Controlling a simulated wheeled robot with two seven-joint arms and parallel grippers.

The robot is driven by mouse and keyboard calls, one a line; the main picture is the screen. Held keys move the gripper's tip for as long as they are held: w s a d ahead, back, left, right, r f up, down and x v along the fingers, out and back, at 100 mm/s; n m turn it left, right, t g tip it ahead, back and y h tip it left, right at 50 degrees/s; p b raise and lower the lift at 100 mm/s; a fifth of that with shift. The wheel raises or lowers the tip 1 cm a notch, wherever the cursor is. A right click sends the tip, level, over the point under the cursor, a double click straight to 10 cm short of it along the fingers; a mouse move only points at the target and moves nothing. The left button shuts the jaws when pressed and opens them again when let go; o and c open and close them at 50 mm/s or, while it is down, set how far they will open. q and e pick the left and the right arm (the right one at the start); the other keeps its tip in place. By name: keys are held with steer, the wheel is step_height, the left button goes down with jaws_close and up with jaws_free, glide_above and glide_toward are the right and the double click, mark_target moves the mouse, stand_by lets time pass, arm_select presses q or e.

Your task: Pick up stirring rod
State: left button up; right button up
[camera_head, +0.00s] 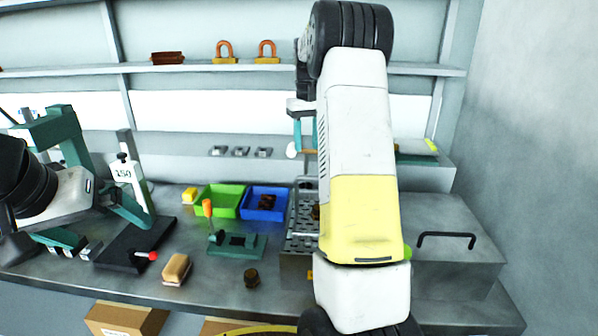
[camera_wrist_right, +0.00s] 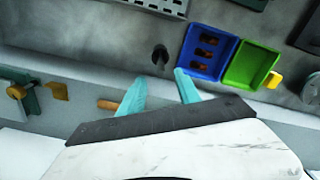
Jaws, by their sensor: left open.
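My right gripper (camera_head: 307,132) hangs at the back of the bench, partly hidden behind my right arm. In the head view a short brown stick (camera_head: 309,152) with a pale round end shows just below the fingers. I cannot tell for sure that it is the stirring rod.
A green tray (camera_head: 219,214) and a blue tray (camera_head: 282,207) stand mid-bench, left of a perforated metal rack (camera_head: 299,243). A tan block (camera_head: 176,269) lies near the front edge. A grey box with a handle (camera_head: 455,265) fills the right. A shelf (camera_head: 200,68) runs behind.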

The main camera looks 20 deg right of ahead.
mark_target(306, 175)
steer(key=shift+w+d+f, duration=0.1)
steer(key=shift+d+f, duration=0.1)
steer(key=shift+f, duration=0.55)
steer(key=f, duration=0.6)
steer(key=shift+s+a+f, duration=0.2)
steer(key=shift+a+f, duration=0.1)
steer(key=shift+f, duration=0.05)
jaws_close()
